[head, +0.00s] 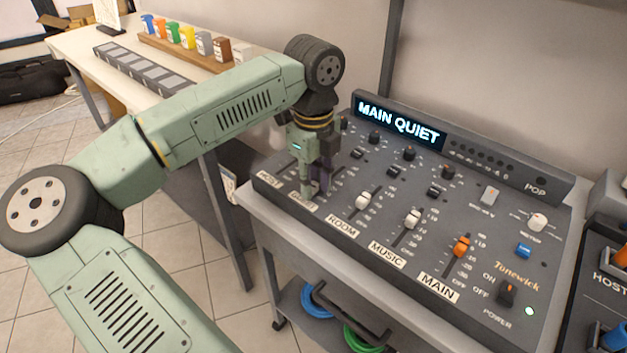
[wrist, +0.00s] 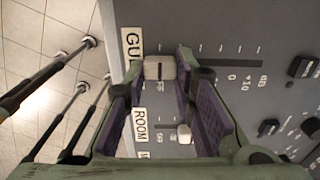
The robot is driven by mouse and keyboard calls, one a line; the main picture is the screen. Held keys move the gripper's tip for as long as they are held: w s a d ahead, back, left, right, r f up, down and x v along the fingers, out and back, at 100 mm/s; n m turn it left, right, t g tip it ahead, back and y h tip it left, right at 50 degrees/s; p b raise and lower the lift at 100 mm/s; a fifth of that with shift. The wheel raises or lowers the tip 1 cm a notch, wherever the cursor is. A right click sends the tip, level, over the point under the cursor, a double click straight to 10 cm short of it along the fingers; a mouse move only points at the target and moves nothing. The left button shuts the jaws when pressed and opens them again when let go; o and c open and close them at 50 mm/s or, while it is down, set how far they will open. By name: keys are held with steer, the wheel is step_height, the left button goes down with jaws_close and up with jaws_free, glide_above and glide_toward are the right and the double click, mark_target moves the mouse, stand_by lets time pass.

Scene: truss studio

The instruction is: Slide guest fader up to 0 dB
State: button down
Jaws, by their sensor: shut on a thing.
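The mixing console (head: 465,205) has a row of faders labelled HOST, GUEST, ROOM, MUSIC and MAIN. My gripper (head: 314,190) points down over the GUEST strip, just above its partly covered label (head: 302,204). In the wrist view the pale guest fader cap (wrist: 160,68) sits between the purple-padded fingertips, which are shut on it. The cap is near the label end of its slot; the scale with +10 and dB lies further right in that view. In the head view my gripper hides the cap.
The white room fader cap (head: 362,200) is close beside my gripper, with the white music cap (head: 412,219) and orange main cap (head: 461,246) further right. Knobs stand behind. The display (head: 399,123) reads MAIN QUIET. A table (head: 75,45) with small jars is at the left.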

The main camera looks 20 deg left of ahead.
mark_target(338, 174)
steer(key=w+d, duration=0.1)
steer(key=w, duration=0.1)
steer(key=w+d+b, duration=0.1)
steer(key=w, duration=0.2)
steer(key=w+b, duration=0.1)
steer(key=w, duration=0.1)
steer(key=shift+w+d, duration=0.3)
steer(key=shift+d, duration=0.1)
steer(key=c, duration=1.3)
jaws_free()
step_height(338, 174, up, 12)
steer(key=shift+r, duration=0.1)
